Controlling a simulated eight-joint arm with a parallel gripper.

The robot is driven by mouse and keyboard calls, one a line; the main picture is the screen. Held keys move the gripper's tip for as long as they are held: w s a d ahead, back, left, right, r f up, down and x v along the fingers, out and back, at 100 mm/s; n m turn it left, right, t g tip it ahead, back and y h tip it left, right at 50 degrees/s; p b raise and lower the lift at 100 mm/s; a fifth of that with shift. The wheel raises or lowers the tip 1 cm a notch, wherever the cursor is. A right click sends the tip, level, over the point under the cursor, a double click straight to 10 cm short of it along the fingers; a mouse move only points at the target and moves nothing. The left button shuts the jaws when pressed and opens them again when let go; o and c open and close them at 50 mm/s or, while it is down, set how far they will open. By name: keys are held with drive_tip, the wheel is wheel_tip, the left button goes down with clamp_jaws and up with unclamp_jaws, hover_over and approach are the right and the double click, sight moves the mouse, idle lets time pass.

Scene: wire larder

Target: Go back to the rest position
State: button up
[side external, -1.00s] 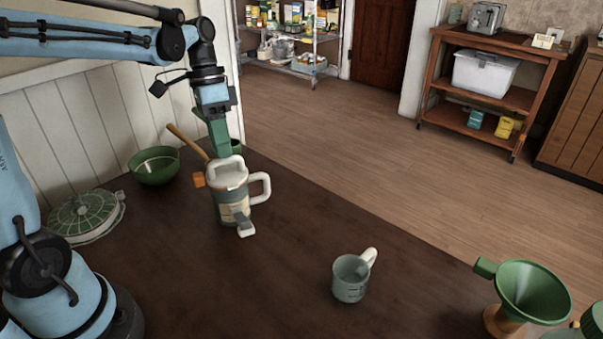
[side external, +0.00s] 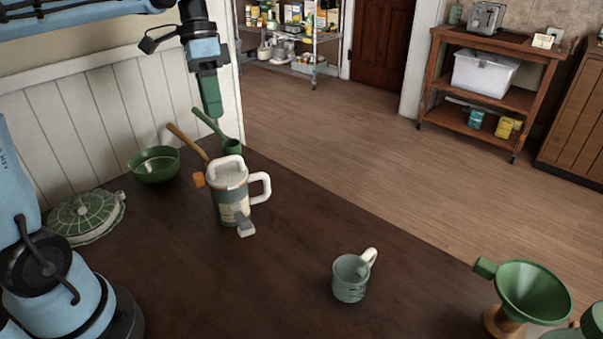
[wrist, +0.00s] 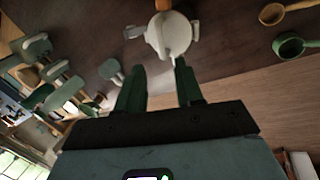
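My gripper (side external: 212,112) is raised above the far edge of the dark table, over the lidded jug and clear of it. In the wrist view its two green fingers (wrist: 158,76) stand apart with nothing between them. The white-lidded jug (side external: 231,193) stands upright on the table, with a white handle at right, a grey spout in front and an orange knob at left. The jug also shows in the wrist view (wrist: 180,34), beyond the fingertips.
A green bowl (side external: 155,168) and a green round lid-like piece (side external: 86,217) sit at left. A green ladle (side external: 232,147) and a wooden handle (side external: 187,142) are behind the jug. A mug (side external: 349,281) and a green funnel (side external: 532,292) stand at right. The table's middle is clear.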

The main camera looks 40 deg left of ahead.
drive_tip(key=s+d+f+n+t+y, duration=0.3)
drive_tip(key=s+d+f+n+t, duration=0.1)
drive_tip(key=d+f+t, duration=0.4)
drive_tip(key=shift+s+d+f+t, duration=0.35)
drive_tip(key=shift+s+f, duration=0.25)
drive_tip(key=shift+s, duration=0.2)
